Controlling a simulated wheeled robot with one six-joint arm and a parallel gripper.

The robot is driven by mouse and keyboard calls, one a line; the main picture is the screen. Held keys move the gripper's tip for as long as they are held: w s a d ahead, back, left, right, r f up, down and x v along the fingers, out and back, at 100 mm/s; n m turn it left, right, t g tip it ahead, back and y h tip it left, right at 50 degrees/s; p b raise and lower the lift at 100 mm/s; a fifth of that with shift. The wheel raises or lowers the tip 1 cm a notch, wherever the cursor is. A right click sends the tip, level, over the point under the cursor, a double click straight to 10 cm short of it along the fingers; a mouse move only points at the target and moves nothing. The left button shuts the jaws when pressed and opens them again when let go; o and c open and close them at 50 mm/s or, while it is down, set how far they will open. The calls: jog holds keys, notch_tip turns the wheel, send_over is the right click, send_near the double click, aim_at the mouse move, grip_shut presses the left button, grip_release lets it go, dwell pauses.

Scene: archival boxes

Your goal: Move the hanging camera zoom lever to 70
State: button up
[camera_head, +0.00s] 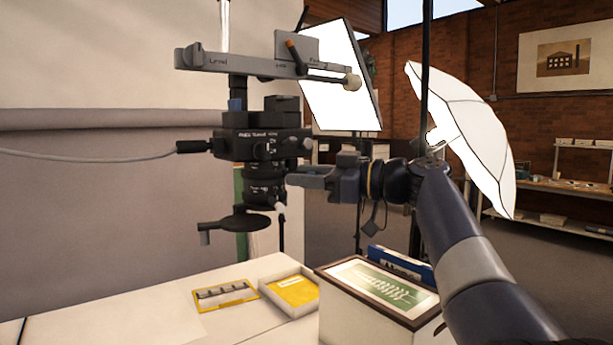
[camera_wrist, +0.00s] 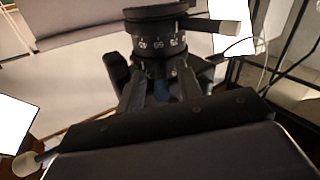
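The hanging camera (camera_head: 262,143) is black and sits under a grey arm, with its lens (camera_head: 264,185) pointing down. The zoom lever (camera_head: 280,207) shows as a short pale tip low on the lens. In the wrist view, a dark lever with a pale tip (camera_wrist: 230,27) sticks out right from the lens barrel. White numbers ring the barrel (camera_wrist: 160,45); I cannot read them surely, nor the lever's setting. My gripper (camera_head: 292,176) is right beside the lens. In the wrist view its fingers (camera_wrist: 160,92) are apart below the numbered ring; the lever is not between them.
The white table (camera_head: 150,310) holds a yellow-framed strip (camera_head: 224,295), an open tray with a yellow folder (camera_head: 291,291) and a box with a green picture (camera_head: 381,290). A light stand (camera_head: 425,80) rises behind my arm.

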jog(key=b+v, duration=0.2)
jog(key=v, duration=0.8)
jog(key=shift+s+d, duration=0.2)
jog(key=shift+d, duration=0.1)
jog(key=shift+a, duration=0.1)
jog(key=p+x, duration=0.2)
jog(key=x, duration=0.8)
jog(key=shift+w+a, duration=0.2)
jog(key=shift+a, duration=0.1)
